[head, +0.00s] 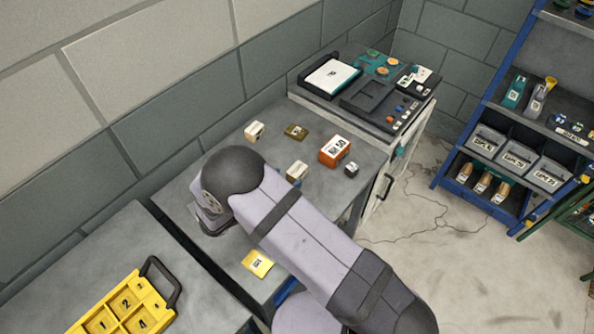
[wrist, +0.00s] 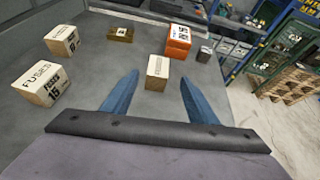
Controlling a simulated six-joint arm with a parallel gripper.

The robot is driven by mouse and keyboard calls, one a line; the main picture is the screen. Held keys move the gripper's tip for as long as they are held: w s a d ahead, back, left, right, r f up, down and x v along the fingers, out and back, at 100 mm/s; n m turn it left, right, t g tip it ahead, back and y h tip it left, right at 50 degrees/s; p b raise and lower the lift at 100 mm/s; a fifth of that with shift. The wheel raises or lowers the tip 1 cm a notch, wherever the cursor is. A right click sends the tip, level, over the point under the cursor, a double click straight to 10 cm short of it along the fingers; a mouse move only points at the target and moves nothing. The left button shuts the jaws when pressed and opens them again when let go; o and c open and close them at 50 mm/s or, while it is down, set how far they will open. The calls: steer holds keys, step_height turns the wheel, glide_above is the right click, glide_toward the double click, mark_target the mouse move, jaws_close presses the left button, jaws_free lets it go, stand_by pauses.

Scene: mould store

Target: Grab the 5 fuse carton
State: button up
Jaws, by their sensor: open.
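Three pale cartons stand on the grey bench. In the wrist view the near-left carton (wrist: 42,84) reads FUSES 15; my arm seems to hide it in the head view. The back-left carton (wrist: 62,41) also reads FUSES, its number too blurred to read; it shows in the head view (head: 254,131). The middle carton (wrist: 157,67) has small unreadable print; it shows in the head view (head: 297,171). I cannot tell which is the 5. My gripper (wrist: 158,77) is open and empty, the middle carton appearing beyond and between its fingertips.
Behind stand an olive-brown box (head: 296,132), an orange box (head: 335,150) and a small dark block (head: 351,169). A yellow card (head: 258,263) lies on the bench's front part. A yellow numbered tray (head: 123,311) is at lower left. Bench between the cartons is clear.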

mark_target(295, 171)
steer(key=shift+w+a+m, duration=0.15)
steer(key=shift+a+m, duration=0.15)
steer(key=shift+d+r+p+x, duration=0.1)
steer(key=shift+r+p+x, duration=0.05)
steer(key=shift+p+x, duration=1.25)
steer(key=shift+d+r+p+x, duration=0.15)
steer(key=shift+p+x, duration=0.7)
steer(key=shift+x, duration=1)
steer(key=shift+w+d+f, duration=0.15)
steer(key=shift+w+f, duration=0.1)
steer(key=c, duration=1.2)
